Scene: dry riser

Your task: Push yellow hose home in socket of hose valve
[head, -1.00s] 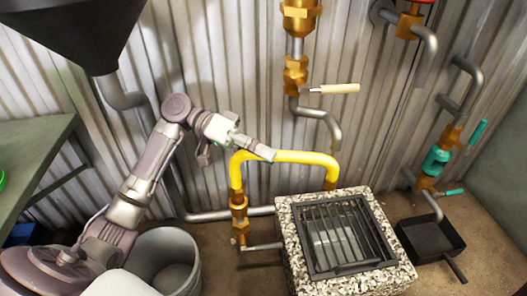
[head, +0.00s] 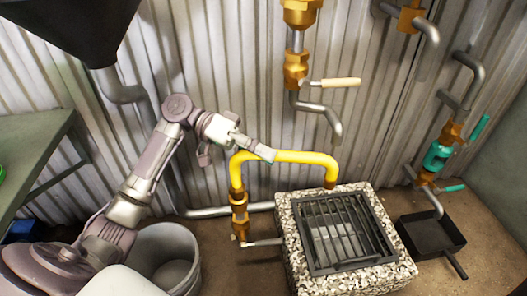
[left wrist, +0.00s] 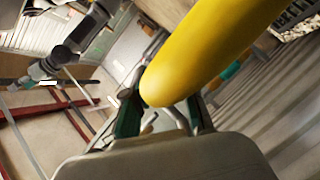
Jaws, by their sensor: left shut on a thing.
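The yellow hose (head: 290,157) is an upside-down U in front of the corrugated wall. Its left leg stands upright at the top of the brass hose valve (head: 239,205); how deep it sits in the socket is hard to tell. Its right end hangs at the edge of the stone drain. My left gripper (head: 264,152) is at the left part of the hose's top run, shut on it. In the left wrist view the hose (left wrist: 205,50) crosses close in front of the fingers and hides part of them. My right gripper cannot be made out clearly.
A stone drain box (head: 292,250) with a dark grate stands right of the valve. A grey bucket (head: 190,275) stands left, below my left arm. A brass valve with a pale lever (head: 338,82) hangs above. A black pan (head: 430,235) lies right.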

